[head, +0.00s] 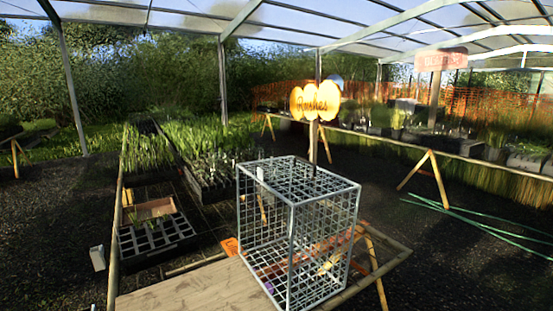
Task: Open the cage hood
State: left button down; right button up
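A grey wire cage (291,237) stands upright at the lower middle of the head view. It has square mesh on its sides and a mesh top (300,179). The top lies flat across the cage, so the hood looks closed. A small pale tag-like piece (260,174) sits at the top left of the cage. Through the mesh I see a yellowish item (328,264) and a small purple item (269,287), too small to identify. Neither of my grippers is in view.
The cage stands on a wooden table (190,296) whose bare boards extend to the left. A black cell tray (155,238) and rows of green seedlings (212,140) lie beyond. A trestle leg (437,180) and green poles (480,220) are at right.

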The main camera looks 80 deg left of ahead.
aim_at(261, 174)
jog(key=i+j+u, duration=0.2)
jog(key=i+u, duration=0.6)
jog(key=i, duration=0.2)
jog(key=i+u, duration=0.4)
jog(key=i+l+u, duration=0.4)
jog(key=i, duration=0.15)
jog(key=i+u, duration=0.25)
jog(key=u, duration=0.15)
jog(key=i+l+u, duration=0.2)
jog(key=u, duration=0.2)
jog(key=i+l+u, duration=0.2)
jog(key=u, duration=0.15)
jog(key=i+l+u, duration=0.4)
jog(key=k+j, duration=0.1)
